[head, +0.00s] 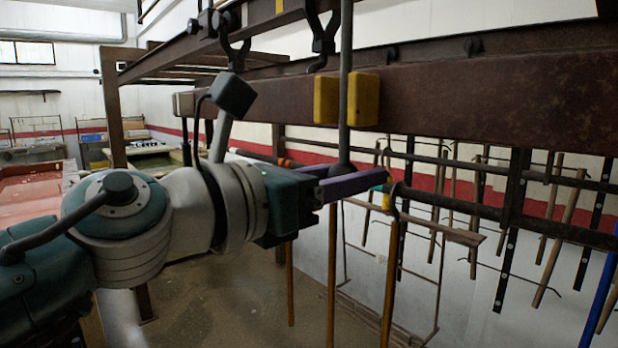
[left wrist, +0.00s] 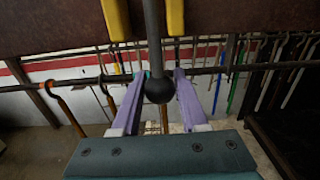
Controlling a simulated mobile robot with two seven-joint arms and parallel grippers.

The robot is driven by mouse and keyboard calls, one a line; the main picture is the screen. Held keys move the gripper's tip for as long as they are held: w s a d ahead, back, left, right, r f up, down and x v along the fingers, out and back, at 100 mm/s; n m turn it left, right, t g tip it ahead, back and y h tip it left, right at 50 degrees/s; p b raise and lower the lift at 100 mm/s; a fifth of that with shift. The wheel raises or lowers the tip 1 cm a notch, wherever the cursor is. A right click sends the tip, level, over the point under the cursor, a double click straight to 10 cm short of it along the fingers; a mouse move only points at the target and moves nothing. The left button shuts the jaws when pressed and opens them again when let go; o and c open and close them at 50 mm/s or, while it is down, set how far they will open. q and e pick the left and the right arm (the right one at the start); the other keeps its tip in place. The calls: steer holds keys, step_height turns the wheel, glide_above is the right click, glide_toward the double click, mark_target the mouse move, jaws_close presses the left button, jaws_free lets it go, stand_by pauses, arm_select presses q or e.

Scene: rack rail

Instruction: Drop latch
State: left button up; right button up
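A dark vertical rod (head: 346,70) hangs in front of the brown rail and passes between two yellow blocks (head: 326,99). A black ball (left wrist: 159,90) is at its lower end; this looks like the latch handle, though I cannot be sure. My left gripper (left wrist: 161,72) is open, with one purple finger on each side of the ball. Narrow gaps seem to show, and I cannot tell whether either finger touches it. In the head view my left gripper (head: 383,178) reaches in from the left, its near finger hiding the ball's lower part. My right gripper is not in view.
The brown rail beam (head: 490,95) runs above my gripper. A thin dark bar (head: 460,208) with hooks and several hanging sticks lies beyond the fingers. Black hooks (head: 322,40) hang above the beam. The floor (head: 255,300) below is partly clear.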

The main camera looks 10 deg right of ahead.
arm_select(q)
steer(key=o, duration=0.5)
steer(key=shift+s+a+r+p, duration=0.1)
steer(key=shift+s+a+p, duration=0.2)
steer(key=shift+a, duration=0.2)
steer(key=shift+p+v, duration=0.7)
steer(key=shift+v, duration=2.3)
